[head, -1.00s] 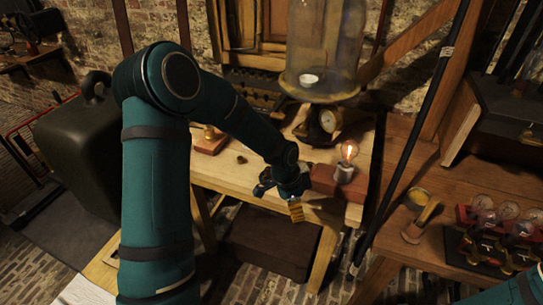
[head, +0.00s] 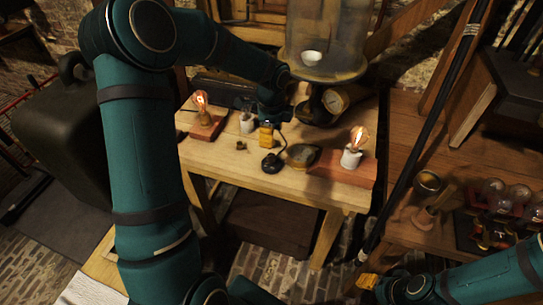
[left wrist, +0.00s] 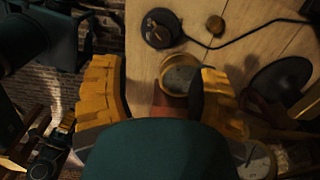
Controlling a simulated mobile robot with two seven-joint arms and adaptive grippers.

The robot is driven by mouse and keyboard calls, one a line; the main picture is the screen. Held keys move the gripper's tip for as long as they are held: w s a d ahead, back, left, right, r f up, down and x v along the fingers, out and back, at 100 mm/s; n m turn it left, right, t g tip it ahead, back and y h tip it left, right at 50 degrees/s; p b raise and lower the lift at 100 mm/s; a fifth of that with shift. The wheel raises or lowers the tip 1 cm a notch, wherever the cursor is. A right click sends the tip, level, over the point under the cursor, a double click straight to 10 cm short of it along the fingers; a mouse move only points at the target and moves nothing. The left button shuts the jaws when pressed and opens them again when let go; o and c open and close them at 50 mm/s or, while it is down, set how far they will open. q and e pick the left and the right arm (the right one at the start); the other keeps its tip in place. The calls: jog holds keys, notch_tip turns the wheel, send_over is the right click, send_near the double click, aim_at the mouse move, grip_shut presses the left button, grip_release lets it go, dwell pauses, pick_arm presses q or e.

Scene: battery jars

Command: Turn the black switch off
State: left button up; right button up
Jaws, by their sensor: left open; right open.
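The black switch (head: 270,163) sits on the wooden table near its front middle. In the left wrist view it is a round black base (left wrist: 160,28) with a small lever on top and a dark cord running right. I cannot tell the lever's position. My left gripper (head: 267,136) is above the table, just behind and above the switch in the head view. In the wrist view its yellow fingers (left wrist: 160,68) are apart, with nothing held; the switch lies beyond them. My right gripper (head: 368,282) is low at the bottom right, away from the table, and empty.
Lit bulbs stand on the table at left (head: 200,100) and right (head: 357,137). A shallow dish (head: 303,154) is right of the switch. A glass jar (head: 325,40) and a dial (head: 335,101) stand behind. A black pole (head: 425,130) slants at right.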

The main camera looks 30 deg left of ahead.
aim_at(271, 156)
pick_arm(q)
notch_tip(271, 156, down, 10)
jog(key=shift+r+b, duration=0.15)
jog(key=shift+b, duration=0.8)
grip_shut()
